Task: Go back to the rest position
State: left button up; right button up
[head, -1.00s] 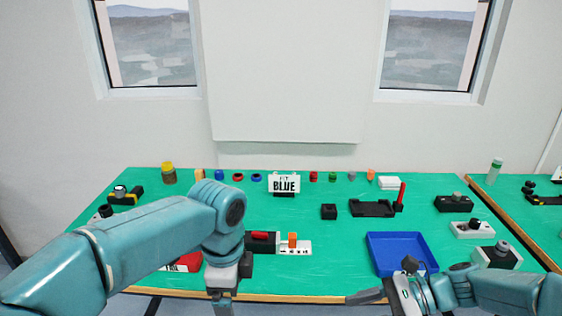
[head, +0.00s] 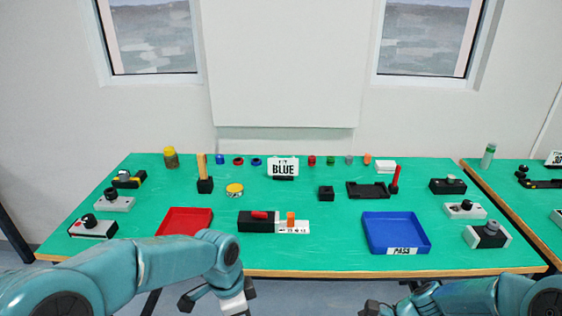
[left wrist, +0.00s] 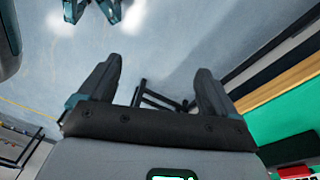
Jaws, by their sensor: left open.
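My left gripper (head: 219,301) is at the bottom of the head view, in front of the table's near edge and off the green surface. My right arm (head: 455,300) lies low at the bottom right of the head view. Its gripper is mostly cut off by the bottom edge, and its jaws cannot be made out.
Several small devices stand at both sides. The floor before the table is clear.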

pick_arm(q)
jog(key=s+a+f+n+h, duration=0.2)
jog(key=s+a+f+n, duration=0.1)
jog(key=s+f+n, duration=1.3)
jog(key=s+f, duration=0.3)
jog(key=f, duration=0.2)
jog(key=shift+a+f+t, duration=0.15)
jog(key=shift+f+t, duration=0.2)
jog(key=shift+t, duration=0.05)
pick_arm(e)
jog(key=s+a+f+n+h, duration=0.1)
jog(key=s+f+n+h, duration=0.2)
jog(key=s+f+n, duration=0.4)
jog(key=s+a+f+n+t+h, duration=0.1)
jog(key=s+a+f+n+h, duration=0.1)
jog(key=s+f+n, duration=0.4)
notch_tip(320, 180, down, 3)
jog(key=shift+s+n+h, duration=0.4)
jog(key=shift+s, duration=0.55)
